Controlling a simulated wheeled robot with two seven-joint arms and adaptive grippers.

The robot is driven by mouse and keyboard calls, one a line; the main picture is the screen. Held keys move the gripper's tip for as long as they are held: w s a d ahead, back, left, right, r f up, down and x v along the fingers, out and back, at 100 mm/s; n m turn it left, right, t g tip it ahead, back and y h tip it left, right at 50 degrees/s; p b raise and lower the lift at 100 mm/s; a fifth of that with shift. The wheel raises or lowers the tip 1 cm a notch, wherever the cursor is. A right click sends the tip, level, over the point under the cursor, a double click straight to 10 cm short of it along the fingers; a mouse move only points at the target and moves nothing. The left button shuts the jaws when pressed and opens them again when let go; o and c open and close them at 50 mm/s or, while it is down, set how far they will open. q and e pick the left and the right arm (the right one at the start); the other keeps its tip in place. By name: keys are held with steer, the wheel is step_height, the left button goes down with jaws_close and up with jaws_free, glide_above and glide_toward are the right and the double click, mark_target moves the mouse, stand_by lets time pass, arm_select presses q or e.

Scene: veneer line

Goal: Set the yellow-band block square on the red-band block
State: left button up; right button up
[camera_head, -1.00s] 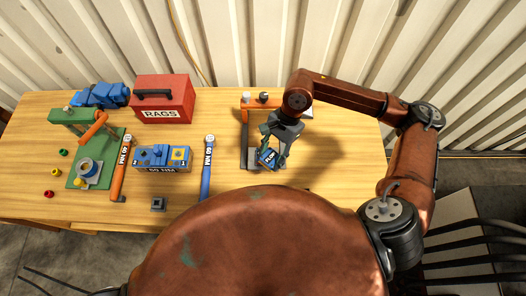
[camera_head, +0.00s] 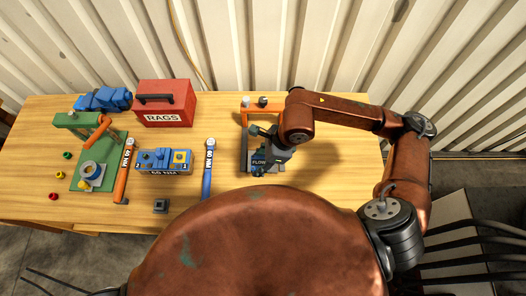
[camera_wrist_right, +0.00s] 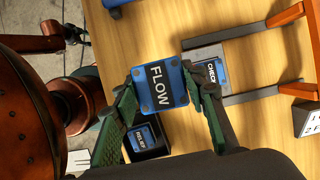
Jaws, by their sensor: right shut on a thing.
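My right gripper (camera_wrist_right: 160,88) is shut on a blue block labelled FLOW (camera_wrist_right: 158,86), one finger on each side. In the head view, my right gripper (camera_head: 262,150) and the block (camera_head: 259,162) are over the grey frame. A second blue-topped block, labelled CHECK (camera_wrist_right: 211,72), sits between the frame's grey rails, beside the held block in the wrist view. A third, labelled RELIEF (camera_wrist_right: 143,137), sits in a black holder, partly behind a finger. No yellow or red band shows on these blocks, so I cannot tell which is which. My left gripper does not clearly show.
The frame has an orange bar (camera_head: 262,107). To its left are a blue-handled wrench (camera_head: 207,180), a blue tester (camera_head: 164,160), an orange-handled wrench (camera_head: 122,180) and a green press (camera_head: 76,119). A red RAGS box (camera_head: 165,100) stands behind. Bare wood lies to the right.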

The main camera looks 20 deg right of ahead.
steer(key=w+d+f, duration=0.1)
steer(key=w+f, duration=0.1)
steer(key=w+d+f+p, duration=0.1)
steer(key=w+f, duration=0.1)
steer(key=w, duration=0.1)
steer(key=w+d+f, duration=0.1)
steer(key=w+f, duration=0.2)
steer(key=shift+d+p, duration=0.2)
steer(key=shift+p, duration=0.2)
steer(key=shift+w+d+f, duration=0.1)
steer(key=shift+w+f, duration=0.2)
steer(key=shift+f, duration=0.25)
step_height(320, 180, down, 2)
steer(key=shift+f+p, duration=0.1)
steer(key=shift+p, duration=0.55)
steer(key=shift+f, duration=0.25)
steer(key=shift+f, duration=0.1)
steer(key=o, duration=1.6)
steer(key=shift+c, duration=0.2)
